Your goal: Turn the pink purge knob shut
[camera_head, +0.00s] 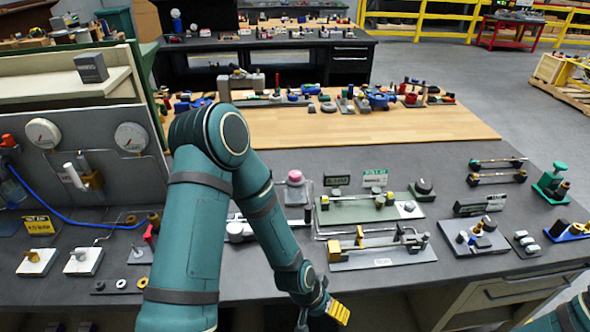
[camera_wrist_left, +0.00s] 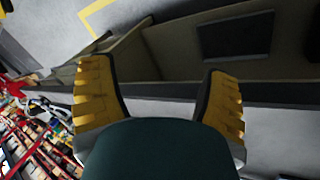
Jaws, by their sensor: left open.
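The pink purge knob (camera_head: 295,176) sits on a grey block toward the back of the dark bench top, just right of my left forearm. My left gripper (camera_head: 338,312) hangs at the bench's front edge, well in front of the knob and apart from it. In the left wrist view, its two yellow ribbed fingers (camera_wrist_left: 160,105) are spread with nothing between them. The knob does not show in the left wrist view. At the head view's lower right corner is a teal part of my right arm; its gripper is out of frame.
A green plate fixture (camera_head: 370,210) and a grey plate fixture with brass parts (camera_head: 382,252) stand between gripper and knob. A gauge panel (camera_head: 85,150) rises at left. A wooden bench section (camera_head: 400,125) lies behind. Bare dark bench shows around (camera_head: 460,275).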

